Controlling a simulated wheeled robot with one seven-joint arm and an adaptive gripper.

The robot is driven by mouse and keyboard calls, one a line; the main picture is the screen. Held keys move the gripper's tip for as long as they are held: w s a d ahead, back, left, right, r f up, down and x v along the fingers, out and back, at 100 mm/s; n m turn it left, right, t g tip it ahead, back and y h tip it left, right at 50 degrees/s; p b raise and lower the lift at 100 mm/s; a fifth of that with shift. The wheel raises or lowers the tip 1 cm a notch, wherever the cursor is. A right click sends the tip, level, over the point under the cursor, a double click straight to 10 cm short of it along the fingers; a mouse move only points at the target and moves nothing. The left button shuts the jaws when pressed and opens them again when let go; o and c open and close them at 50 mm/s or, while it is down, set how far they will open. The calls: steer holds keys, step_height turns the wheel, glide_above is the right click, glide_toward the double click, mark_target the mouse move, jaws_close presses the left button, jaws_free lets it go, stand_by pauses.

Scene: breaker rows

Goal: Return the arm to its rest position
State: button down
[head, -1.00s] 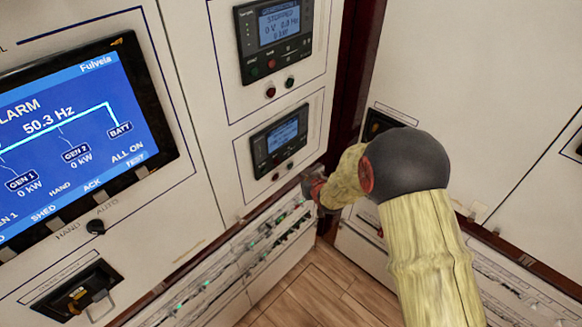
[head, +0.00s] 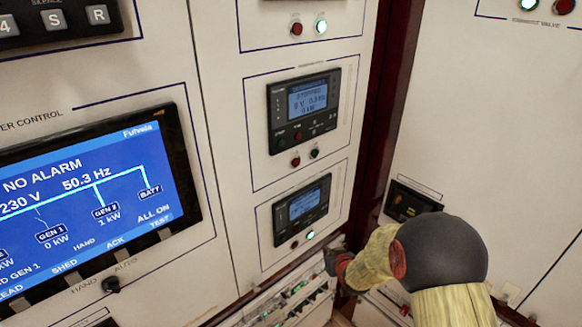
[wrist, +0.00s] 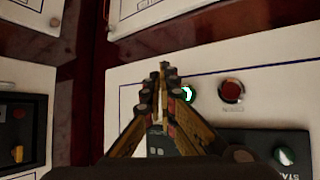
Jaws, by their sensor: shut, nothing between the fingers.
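My arm, with pale yellowish links and a dark round joint, reaches in from the lower right of the head view. My gripper (head: 336,262) is at its far end, just below the lower generator controller (head: 301,208) and over the breaker rows (head: 290,302). In the wrist view my gripper (wrist: 160,80) has its fingers together with nothing between them. A lit green button (wrist: 187,93) and a red button (wrist: 231,91) appear beyond and to the right of the fingertips. I cannot tell whether the fingertips touch the panel.
A large screen (head: 80,200) at left reads "NO ALARM". An upper controller (head: 303,108) reads "STOPPED". A dark red post (head: 385,110) stands between the left panels and the right cabinet wall (head: 500,120). A dark recessed unit (head: 410,201) is behind my arm.

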steer(key=s+d+f+g+h, duration=0.1)
steer(key=s+f+g, duration=0.15)
steer(key=s, duration=0.45)
steer(key=s+d+f+g, duration=0.2)
steer(key=s+g, duration=0.2)
steer(key=s, duration=0.2)
steer(key=s+a+r+b, duration=0.2)
steer(key=s+r+b, duration=0.2)
steer(key=s+r, duration=0.8)
steer(key=s+a+r+m+t+b, duration=0.1)
steer(key=s+r+b, duration=0.3)
steer(key=s+r, duration=0.8)
steer(key=shift+s+a+r, duration=0.25)
steer(key=shift+s+a, duration=0.1)
steer(key=shift+s, duration=0.4)
steer(key=shift+d, duration=0.1)
